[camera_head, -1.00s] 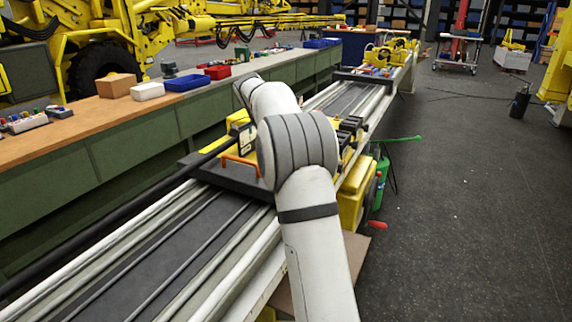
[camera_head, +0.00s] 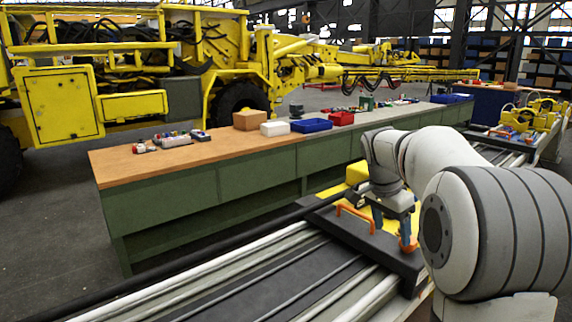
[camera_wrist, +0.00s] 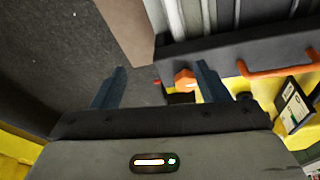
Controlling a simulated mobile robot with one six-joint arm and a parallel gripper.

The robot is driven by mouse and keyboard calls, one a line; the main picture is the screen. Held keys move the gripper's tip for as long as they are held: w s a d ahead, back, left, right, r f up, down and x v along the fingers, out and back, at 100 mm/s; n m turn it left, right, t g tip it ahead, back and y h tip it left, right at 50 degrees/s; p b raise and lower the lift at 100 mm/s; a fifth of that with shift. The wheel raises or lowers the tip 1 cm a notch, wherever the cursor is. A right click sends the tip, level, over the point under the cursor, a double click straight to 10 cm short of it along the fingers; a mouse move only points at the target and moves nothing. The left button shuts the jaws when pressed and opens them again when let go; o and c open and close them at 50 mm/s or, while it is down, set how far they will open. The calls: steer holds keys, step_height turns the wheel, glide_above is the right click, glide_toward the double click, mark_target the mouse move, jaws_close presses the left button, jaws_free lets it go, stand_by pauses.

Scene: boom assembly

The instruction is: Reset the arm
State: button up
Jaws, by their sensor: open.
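My gripper (camera_head: 392,222) hangs at the end of my folded arm, low over the dark plate of the boom carriage (camera_head: 372,245). In the wrist view its two fingers (camera_wrist: 158,80) stand wide apart with nothing held between them. An orange handle (camera_head: 355,220) stands on the plate left of the gripper; it also shows in the wrist view (camera_wrist: 278,68). A second orange handle (camera_head: 408,244) is beside the right finger, and its end (camera_wrist: 185,79) shows close to that finger in the wrist view. Whether they touch is unclear.
The long rail bed (camera_head: 285,278) runs under the carriage. A green workbench (camera_head: 250,183) stands behind it, with a cardboard box (camera_head: 249,120), a white box (camera_head: 274,128) and blue (camera_head: 311,125) and red (camera_head: 341,118) bins. Yellow machinery (camera_head: 62,105) stands further back.

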steer(key=s+a+f+n+y, duration=0.1)
steer(key=s+a+f+n, duration=0.1)
steer(key=s, duration=0.6)
steer(key=s+a+f+n+t+y+p, duration=0.1)
steer(key=s+a+f+n, duration=0.2)
steer(key=s+n, duration=0.3)
steer(key=s+a+f+n+t+y, duration=0.1)
steer(key=s+a+n, duration=0.3)
steer(key=s, duration=0.7)
steer(key=shift+s+a+f+n, duration=0.4)
steer(key=shift+a+f, duration=0.2)
steer(key=shift+f, duration=0.15)
